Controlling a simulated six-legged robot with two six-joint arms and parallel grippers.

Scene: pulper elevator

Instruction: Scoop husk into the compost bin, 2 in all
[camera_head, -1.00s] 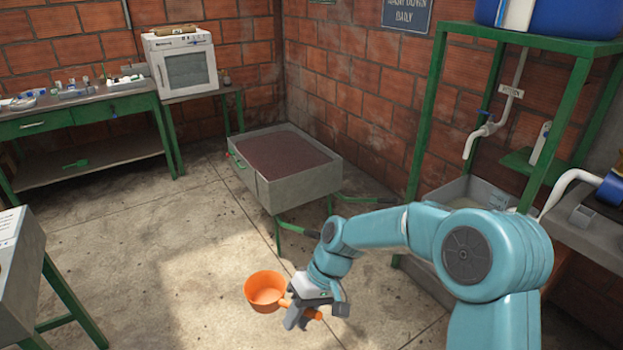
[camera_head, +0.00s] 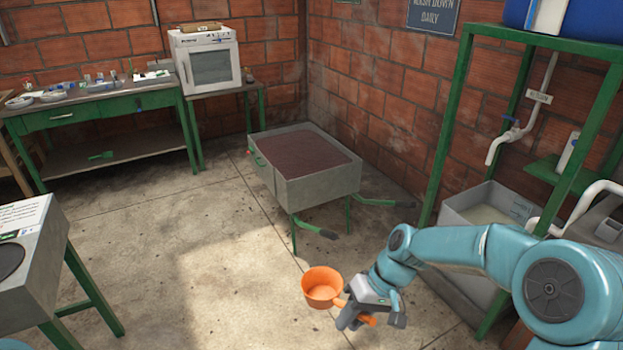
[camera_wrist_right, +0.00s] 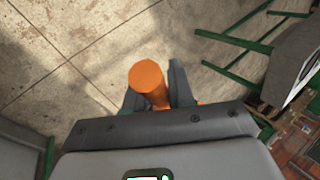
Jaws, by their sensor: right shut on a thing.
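My right gripper (camera_head: 352,314) is shut on the handle of an orange scoop (camera_head: 322,288). The scoop is held up in the air over the concrete floor, its round cup to the left of the gripper and its open top showing; it looks empty. In the right wrist view the orange handle (camera_wrist_right: 148,85) sits between the two fingers (camera_wrist_right: 157,95). A grey wheelbarrow (camera_head: 318,186) filled level with dark reddish-brown material (camera_head: 300,155) stands on the floor ahead, well beyond the scoop. I cannot tell whether that material is the husk. I see no clear compost bin. My left gripper is out of view.
A grey machine on green legs (camera_head: 30,262) stands at the left edge. A green bench (camera_head: 115,110) with small items and a white oven (camera_head: 207,68) line the back wall. A green frame (camera_head: 455,125) and a sink (camera_head: 480,207) stand right. Open floor lies between.

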